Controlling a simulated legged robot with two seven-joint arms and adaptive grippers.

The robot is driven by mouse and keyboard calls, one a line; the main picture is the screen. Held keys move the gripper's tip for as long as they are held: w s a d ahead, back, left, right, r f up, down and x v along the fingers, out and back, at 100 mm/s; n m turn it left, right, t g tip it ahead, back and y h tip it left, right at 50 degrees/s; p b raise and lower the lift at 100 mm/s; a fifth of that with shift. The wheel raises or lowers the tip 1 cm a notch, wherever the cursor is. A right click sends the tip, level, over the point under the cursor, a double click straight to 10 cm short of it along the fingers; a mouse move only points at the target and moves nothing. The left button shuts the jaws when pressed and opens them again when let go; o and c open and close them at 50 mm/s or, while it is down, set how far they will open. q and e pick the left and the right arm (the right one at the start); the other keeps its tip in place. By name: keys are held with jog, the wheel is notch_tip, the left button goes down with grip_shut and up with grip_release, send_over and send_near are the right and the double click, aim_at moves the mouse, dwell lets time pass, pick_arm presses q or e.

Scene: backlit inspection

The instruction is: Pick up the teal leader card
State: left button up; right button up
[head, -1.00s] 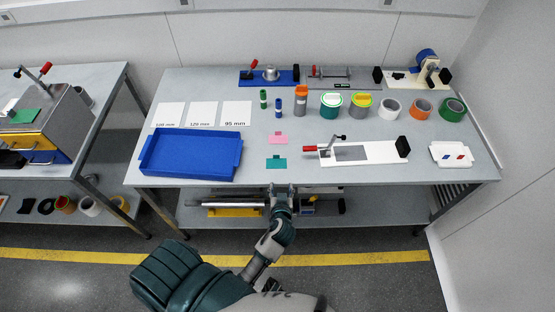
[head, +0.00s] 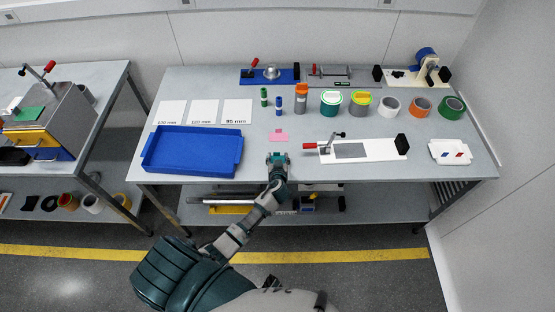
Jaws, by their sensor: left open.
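The teal leader card (head: 277,161) lies flat near the front edge of the table, mostly covered by my left gripper. My left gripper (head: 277,157) is open, with its fingertips over or at the card. From this view I cannot tell whether the fingers touch it. A pink card (head: 278,135) lies just behind, apart from the gripper. My right gripper is not in view.
A blue tray (head: 150,167) stands to the left and a white fixture with a red-handled clamp (head: 390,150) to the right. White labelled sheets (head: 204,112) lie behind the tray.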

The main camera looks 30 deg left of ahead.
pick_arm(q)
jog(key=shift+x, duration=0.95)
jog(key=shift+a+f, duration=0.15)
jog(key=shift+a, duration=0.25)
jog(key=c, duration=0.9)
jog(key=shift+d, duration=0.2)
jog(key=shift+d, duration=0.15)
